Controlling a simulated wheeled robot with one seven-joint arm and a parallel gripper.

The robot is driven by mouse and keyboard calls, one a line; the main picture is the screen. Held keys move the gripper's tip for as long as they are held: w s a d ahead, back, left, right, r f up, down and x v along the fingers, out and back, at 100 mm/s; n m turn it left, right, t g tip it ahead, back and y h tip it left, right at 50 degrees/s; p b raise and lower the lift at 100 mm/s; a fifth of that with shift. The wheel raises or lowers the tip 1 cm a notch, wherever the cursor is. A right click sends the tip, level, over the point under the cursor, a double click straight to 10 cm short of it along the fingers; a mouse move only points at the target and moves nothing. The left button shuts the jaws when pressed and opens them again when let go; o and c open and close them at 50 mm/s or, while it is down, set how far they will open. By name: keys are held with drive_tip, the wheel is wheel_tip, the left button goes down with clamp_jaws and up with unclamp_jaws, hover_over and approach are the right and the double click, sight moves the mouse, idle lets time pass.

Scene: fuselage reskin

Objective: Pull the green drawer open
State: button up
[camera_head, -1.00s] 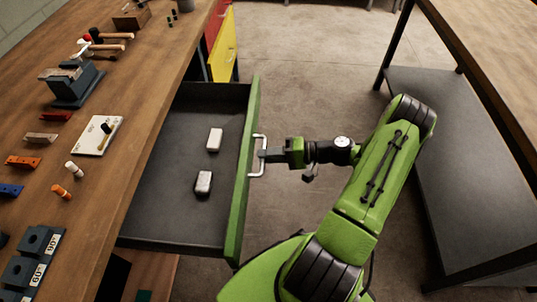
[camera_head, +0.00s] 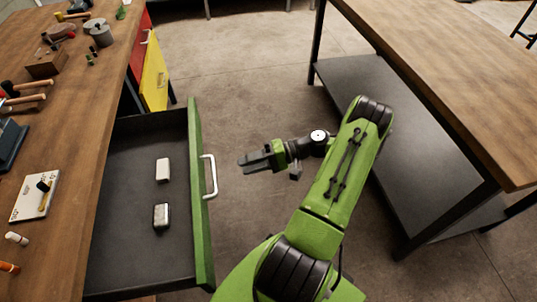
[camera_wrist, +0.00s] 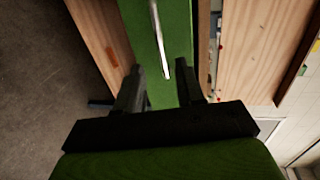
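The green drawer (camera_head: 200,200) stands pulled out from under the wooden bench on the left, its dark inside showing. Its pale bar handle (camera_head: 211,177) is on the outer face. My gripper (camera_head: 245,162) is to the right of the handle, apart from it, with nothing held. In the wrist view the two dark fingers (camera_wrist: 160,85) are spread apart, with the handle (camera_wrist: 158,38) and the green front (camera_wrist: 178,40) beyond them.
Two small pale blocks, one (camera_head: 163,170) behind the other (camera_head: 161,216), lie in the drawer. Red and yellow (camera_head: 154,75) drawer fronts are farther back. A second wooden table (camera_head: 440,70) with a dark lower shelf (camera_head: 400,140) stands at right. Bare floor lies between.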

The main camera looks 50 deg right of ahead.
drive_tip(key=v, duration=0.6)
drive_tip(key=shift+d+p, duration=0.2)
drive_tip(key=shift+p, duration=0.2)
drive_tip(key=shift+s, duration=0.1)
